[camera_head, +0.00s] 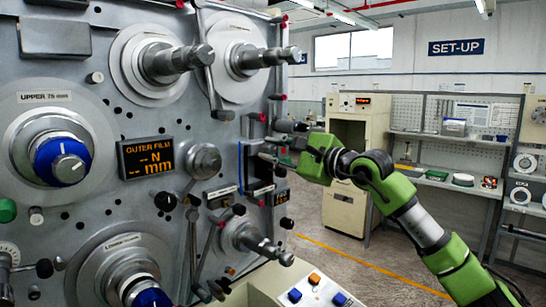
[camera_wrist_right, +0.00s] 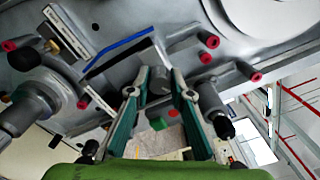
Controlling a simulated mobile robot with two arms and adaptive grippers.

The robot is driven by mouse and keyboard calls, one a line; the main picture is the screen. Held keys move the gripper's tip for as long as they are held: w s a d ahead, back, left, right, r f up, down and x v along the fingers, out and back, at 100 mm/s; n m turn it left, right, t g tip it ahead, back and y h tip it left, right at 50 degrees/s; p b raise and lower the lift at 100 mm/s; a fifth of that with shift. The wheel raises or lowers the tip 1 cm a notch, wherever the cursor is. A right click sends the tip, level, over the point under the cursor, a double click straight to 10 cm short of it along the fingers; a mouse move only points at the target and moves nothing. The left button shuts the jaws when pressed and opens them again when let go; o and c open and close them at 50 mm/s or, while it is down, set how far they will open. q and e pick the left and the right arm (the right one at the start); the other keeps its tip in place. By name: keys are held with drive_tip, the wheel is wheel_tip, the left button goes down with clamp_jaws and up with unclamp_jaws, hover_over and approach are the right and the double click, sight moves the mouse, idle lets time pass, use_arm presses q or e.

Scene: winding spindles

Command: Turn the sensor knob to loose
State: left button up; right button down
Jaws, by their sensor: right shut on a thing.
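My right gripper (camera_head: 272,150) reaches in from the right to the right edge of the grey machine panel. In the right wrist view the gripper (camera_wrist_right: 160,88) has its two teal-lined fingers on either side of a short dark grey knob (camera_wrist_right: 159,78). The fingers are shut on this knob, which sits on a grey bracket (camera_wrist_right: 125,62) with a blue edge. In the head view the knob is hidden by the gripper and nearby parts. No label or loose mark on the knob can be read. My left gripper is in neither view.
Spindles with red-tipped and black-tipped rods stick out around the gripper, such as the lower spindle (camera_head: 255,242). An amber display (camera_head: 146,157) reads "OUTER FILM". A push-button box (camera_head: 315,290) stands below. Shelves (camera_head: 450,140) stand at the back right, with open floor before them.

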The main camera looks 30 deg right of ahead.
drive_tip(key=n+b, duration=0.1)
drive_tip(key=n, duration=0.4)
drive_tip(key=shift+n, duration=0.3)
drive_tip(key=n+b, duration=0.1)
drive_tip(key=n, duration=0.5)
idle(0.4)
drive_tip(key=c, duration=1.8)
unclamp_jaws()
drive_tip(key=shift+s, duration=0.1)
drive_tip(key=shift+v, duration=5.95)
